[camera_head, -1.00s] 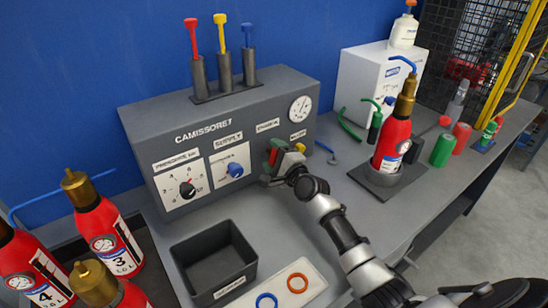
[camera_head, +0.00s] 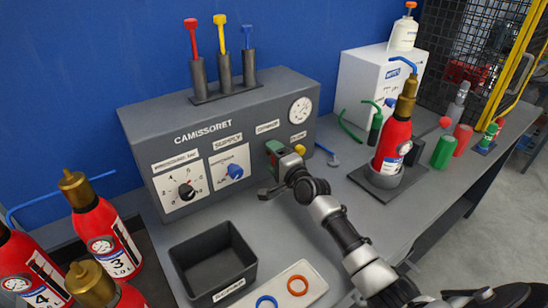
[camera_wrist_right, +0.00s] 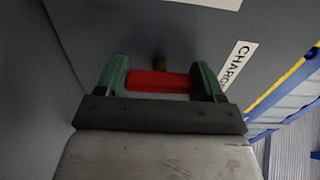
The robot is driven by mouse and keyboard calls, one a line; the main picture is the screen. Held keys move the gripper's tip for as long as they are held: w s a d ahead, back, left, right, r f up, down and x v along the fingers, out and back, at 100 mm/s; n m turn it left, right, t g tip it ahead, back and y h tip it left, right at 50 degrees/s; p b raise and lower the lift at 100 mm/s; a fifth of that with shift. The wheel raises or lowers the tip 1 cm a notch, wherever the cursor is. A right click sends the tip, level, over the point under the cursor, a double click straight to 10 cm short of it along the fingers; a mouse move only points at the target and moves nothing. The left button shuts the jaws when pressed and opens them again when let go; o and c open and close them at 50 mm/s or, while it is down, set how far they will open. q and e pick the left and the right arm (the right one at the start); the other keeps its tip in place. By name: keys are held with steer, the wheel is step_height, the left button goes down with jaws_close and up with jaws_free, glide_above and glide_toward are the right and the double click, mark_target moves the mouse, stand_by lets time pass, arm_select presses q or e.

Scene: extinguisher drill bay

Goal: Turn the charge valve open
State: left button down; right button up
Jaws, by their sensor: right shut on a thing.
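The charge valve is on the front of the grey Camissoret panel (camera_head: 225,110), below the charge label (camera_head: 267,127). My left gripper is in neither view.
The pressure knob (camera_head: 186,191) and blue supply knob (camera_head: 235,171) are left of the valve, a yellow knob (camera_head: 299,150) close on its right. A black bin (camera_head: 213,262) stands below. A red extinguisher (camera_head: 393,140) stands in a holder to the right.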

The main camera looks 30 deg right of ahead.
steer(key=o, duration=0.9)
steer(key=shift+o, duration=0.2)
steer(key=shift+s, duration=0.15)
steer(key=s+d, duration=0.1)
steer(key=s, duration=0.9)
steer(key=shift+s+d, duration=0.25)
